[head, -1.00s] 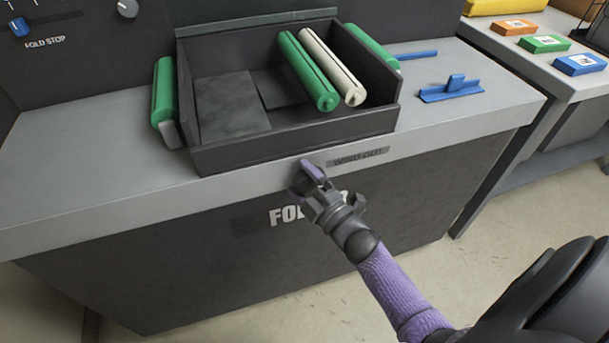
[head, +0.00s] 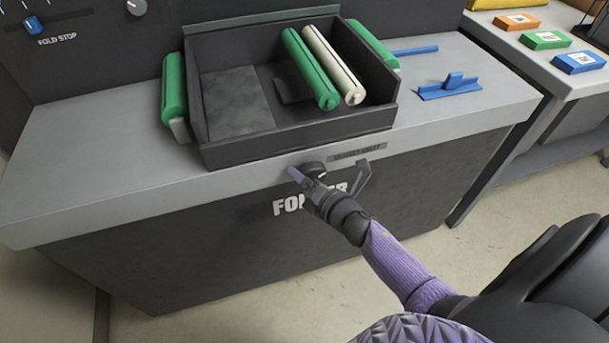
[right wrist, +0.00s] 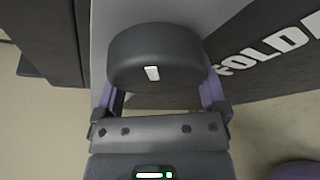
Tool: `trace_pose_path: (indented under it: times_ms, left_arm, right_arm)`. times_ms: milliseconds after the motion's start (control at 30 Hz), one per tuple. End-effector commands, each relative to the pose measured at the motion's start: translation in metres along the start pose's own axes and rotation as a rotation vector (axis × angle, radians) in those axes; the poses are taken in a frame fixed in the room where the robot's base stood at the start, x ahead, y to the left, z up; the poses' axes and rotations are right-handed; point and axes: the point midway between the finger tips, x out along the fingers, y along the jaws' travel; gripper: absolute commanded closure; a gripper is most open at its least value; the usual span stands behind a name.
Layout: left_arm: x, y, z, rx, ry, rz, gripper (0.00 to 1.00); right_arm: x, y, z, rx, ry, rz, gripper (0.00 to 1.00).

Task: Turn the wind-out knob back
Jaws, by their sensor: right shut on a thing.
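The wind-out knob (head: 315,168) is a round black knob on the front edge of the grey folder top, just left of and below the dark WIND OUT label (head: 357,153). My right gripper (head: 317,174) reaches it from the lower right, with a purple-edged finger at the knob's left side. The right gripper is shut on the knob. The far part of the knob is hidden. My left gripper is not in view.
A dark tray (head: 300,145) stands on the folder top behind the knob, with green rollers (head: 310,70) and a cream roller (head: 333,65). A blue bracket (head: 450,88) lies on the top to its right. Clear floor lies in front of the folder.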

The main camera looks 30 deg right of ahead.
Motion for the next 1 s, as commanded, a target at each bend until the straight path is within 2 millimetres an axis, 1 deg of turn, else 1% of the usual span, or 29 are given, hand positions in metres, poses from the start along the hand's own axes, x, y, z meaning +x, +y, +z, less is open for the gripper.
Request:
trace_pose_path:
  times_ms: [33,267,700,1000]
  left_arm:
    - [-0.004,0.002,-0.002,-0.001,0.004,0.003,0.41]
    - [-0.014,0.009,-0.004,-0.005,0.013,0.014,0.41]
    - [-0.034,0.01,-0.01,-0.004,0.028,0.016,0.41]
    - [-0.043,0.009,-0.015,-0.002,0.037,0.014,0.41]
  right_arm:
    - [0.0,0.001,0.003,-0.039,-0.004,-0.017,0.67]
    - [0.0,-0.002,0.004,-0.242,-0.005,-0.1,0.67]
    - [-0.001,-0.007,0.008,-0.617,-0.008,-0.255,0.67]
    - [-0.002,-0.01,0.01,-0.808,-0.009,-0.333,0.67]
